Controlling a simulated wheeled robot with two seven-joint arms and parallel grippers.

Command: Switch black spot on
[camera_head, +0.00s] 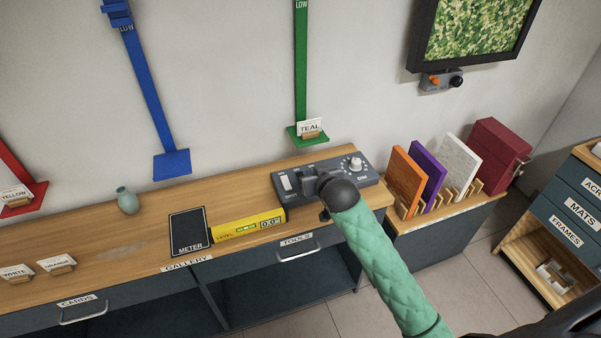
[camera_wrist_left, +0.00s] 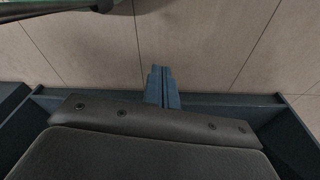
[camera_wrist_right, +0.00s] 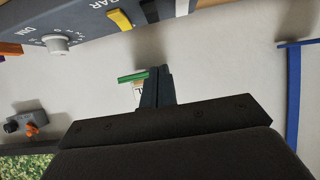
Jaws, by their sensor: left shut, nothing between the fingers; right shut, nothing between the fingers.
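A dark grey control box (camera_head: 372,179) lies on the wooden worktop, with a white dial (camera_head: 355,163) and a white switch (camera_head: 286,182). My right gripper (camera_head: 312,184) is over the box's middle and hides part of its top. In the right wrist view the box (camera_wrist_right: 90,28) shows along the top edge with a yellow switch (camera_wrist_right: 121,20), a black switch (camera_wrist_right: 150,11) and a white switch (camera_wrist_right: 182,8). There my right gripper (camera_wrist_right: 156,72) is shut and empty, pointing toward the black switch; contact cannot be told. My left gripper (camera_wrist_left: 162,72) is shut and empty above floor tiles.
A yellow level (camera_head: 247,226) and a black meter (camera_head: 189,232) lie left of the box. Coloured panels (camera_head: 406,180) stand in a rack at its right. A green bracket (camera_head: 303,138) hangs behind it. A teal vase (camera_head: 127,201) stands farther left.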

